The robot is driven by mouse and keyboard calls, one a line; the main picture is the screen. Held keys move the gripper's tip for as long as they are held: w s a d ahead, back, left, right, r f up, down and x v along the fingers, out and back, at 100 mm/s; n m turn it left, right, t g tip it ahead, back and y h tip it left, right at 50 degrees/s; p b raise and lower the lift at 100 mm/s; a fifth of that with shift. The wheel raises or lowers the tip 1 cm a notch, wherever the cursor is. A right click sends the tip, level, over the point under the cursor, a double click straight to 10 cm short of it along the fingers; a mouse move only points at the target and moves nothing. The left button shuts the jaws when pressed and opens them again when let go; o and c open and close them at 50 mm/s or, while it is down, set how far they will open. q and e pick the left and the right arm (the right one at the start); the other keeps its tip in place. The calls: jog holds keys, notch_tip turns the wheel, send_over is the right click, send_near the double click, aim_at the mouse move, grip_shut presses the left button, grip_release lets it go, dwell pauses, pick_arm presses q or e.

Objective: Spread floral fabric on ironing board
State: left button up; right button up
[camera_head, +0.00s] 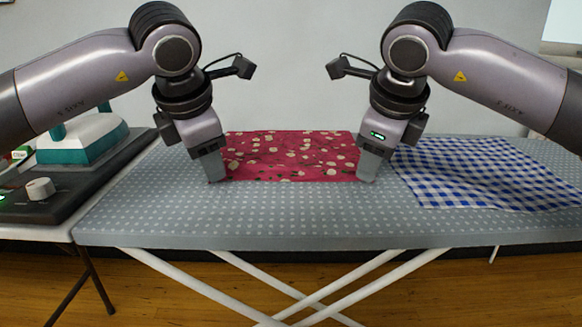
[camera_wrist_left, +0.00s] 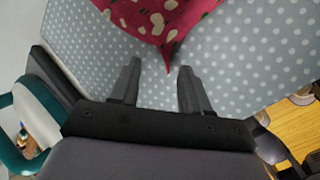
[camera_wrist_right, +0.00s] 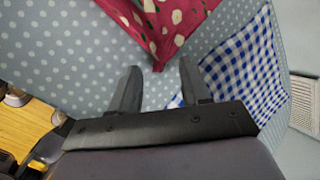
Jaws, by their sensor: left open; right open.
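The floral fabric (camera_head: 290,156), red with cream flowers and dark leaves, lies flat on the grey dotted ironing board (camera_head: 270,215). My left gripper (camera_head: 213,178) is at the fabric's near left corner. In the left wrist view the open fingers (camera_wrist_left: 157,82) point at a corner of the floral fabric (camera_wrist_left: 150,15), which lies just beyond the tips. My right gripper (camera_head: 369,178) is at the near right corner. In the right wrist view its fingers (camera_wrist_right: 160,82) are open, with the floral fabric's corner (camera_wrist_right: 165,25) just beyond them. Both grippers look empty.
A blue and white checked cloth (camera_head: 480,172) lies on the board right of the floral fabric. A teal and white iron (camera_head: 85,140) stands on a dark unit with a knob (camera_head: 40,188) at the left. The board's front strip is clear.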

pick_arm(q)
jog(key=s+v, duration=0.1)
jog(key=v, duration=0.7)
jog(key=shift+f, duration=0.2)
pick_arm(e)
jog(key=s+v, duration=0.1)
jog(key=v, duration=0.7)
jog(key=shift+f, duration=0.2)
pick_arm(q)
jog(key=shift+a, duration=0.1)
pick_arm(e)
jog(key=shift+d, duration=0.1)
